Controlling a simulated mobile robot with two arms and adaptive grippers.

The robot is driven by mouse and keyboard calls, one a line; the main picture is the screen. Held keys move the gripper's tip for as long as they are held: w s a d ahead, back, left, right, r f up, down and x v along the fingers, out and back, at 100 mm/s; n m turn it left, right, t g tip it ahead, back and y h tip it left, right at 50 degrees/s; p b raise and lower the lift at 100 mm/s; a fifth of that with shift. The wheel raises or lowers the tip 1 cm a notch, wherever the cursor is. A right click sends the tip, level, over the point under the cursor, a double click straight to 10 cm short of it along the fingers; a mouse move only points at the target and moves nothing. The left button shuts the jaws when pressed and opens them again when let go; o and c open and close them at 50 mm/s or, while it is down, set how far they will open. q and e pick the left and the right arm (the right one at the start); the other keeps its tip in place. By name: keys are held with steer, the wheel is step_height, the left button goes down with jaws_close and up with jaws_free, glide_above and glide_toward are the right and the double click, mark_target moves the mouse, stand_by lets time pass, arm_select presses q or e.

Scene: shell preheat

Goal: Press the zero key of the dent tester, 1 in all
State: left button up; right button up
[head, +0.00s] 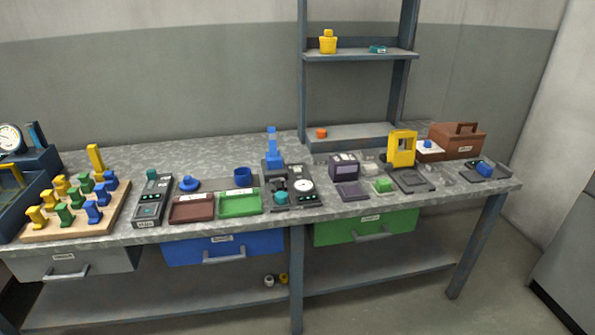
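What looks like the dent tester is the dark device (272,177) near the middle of the workbench. It has a blue upright post (272,146), a round white dial (303,186) and a teal round part (281,198). A small dark panel with tiny lit marks (309,199) sits at its front right; the zero key cannot be made out at this size. Another dark device (151,203) with small lit marks and a teal knob stands further left, so I cannot be fully sure which is the tester. Neither of my grippers is in view.
A shelf rack (362,55) stands behind.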

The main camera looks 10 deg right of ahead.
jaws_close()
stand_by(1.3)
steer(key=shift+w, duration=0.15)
